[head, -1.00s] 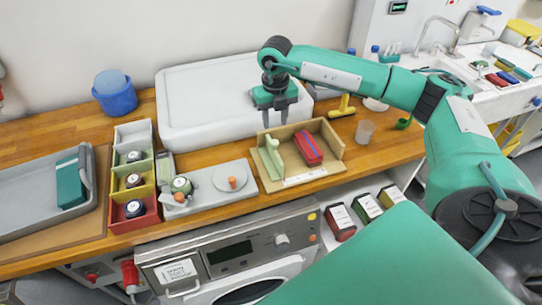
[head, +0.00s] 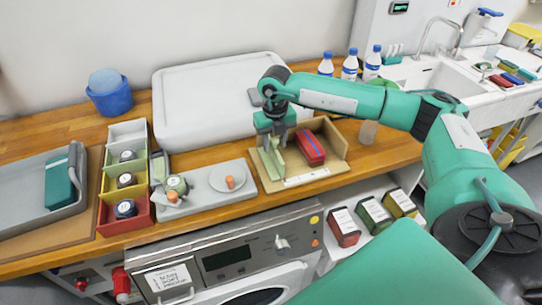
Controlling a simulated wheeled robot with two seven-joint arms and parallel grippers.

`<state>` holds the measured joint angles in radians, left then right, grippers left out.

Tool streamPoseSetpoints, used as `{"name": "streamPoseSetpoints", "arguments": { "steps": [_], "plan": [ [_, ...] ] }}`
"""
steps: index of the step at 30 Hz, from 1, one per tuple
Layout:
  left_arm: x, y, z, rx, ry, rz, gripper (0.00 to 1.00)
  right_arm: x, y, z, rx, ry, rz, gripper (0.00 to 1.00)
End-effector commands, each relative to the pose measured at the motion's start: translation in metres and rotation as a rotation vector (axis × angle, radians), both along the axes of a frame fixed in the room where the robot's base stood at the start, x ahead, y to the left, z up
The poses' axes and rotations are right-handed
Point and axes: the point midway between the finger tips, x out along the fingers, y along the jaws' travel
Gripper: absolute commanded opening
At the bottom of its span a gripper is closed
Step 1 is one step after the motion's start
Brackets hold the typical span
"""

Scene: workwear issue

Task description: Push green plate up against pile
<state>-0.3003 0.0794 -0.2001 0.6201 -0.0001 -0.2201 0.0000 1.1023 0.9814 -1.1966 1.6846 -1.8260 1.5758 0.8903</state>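The pale green plate (head: 271,161) stands in the left part of a shallow cardboard tray (head: 328,171) on the wooden counter. The pile, red with a blue band (head: 311,148), lies in the same tray to the right of the plate, with a gap between them. My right gripper (head: 276,144) points down just above the green plate, its two fingers apart. The gripper hides the plate's upper part, and I cannot tell whether it touches the plate. My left gripper is not in view.
A grey tray (head: 205,201) with a round scale-like item and a pale disc adjoins on the left. A large white lidded box (head: 205,105) stands behind. The tray's raised walls border the pile.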

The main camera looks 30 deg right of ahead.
Motion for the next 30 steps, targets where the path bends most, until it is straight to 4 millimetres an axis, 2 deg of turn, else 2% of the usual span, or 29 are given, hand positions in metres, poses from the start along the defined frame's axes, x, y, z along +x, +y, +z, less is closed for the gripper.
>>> {"name": "streamPoseSetpoints", "arguments": {
  "steps": [2, 5, 6, 17, 30],
  "plan": [
    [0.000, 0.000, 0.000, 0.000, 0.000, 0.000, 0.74, 0.000, 0.000, 0.000, 0.000, 0.000, 0.000, 0.36],
    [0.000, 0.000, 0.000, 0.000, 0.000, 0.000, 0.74, 0.000, 0.000, 0.000, 0.000, 0.000, 0.000, 0.17],
    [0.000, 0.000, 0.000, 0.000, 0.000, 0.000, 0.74, 0.000, 0.000, 0.000, 0.000, 0.000, 0.000, 0.14],
    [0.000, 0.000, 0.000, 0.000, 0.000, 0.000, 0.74, 0.000, -0.001, 0.000, 0.000, 0.001, 0.000, 0.14],
    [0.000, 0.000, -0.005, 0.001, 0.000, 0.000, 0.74, -0.008, -0.029, -0.001, -0.001, 0.002, -0.001, 0.14]
  ]
}}
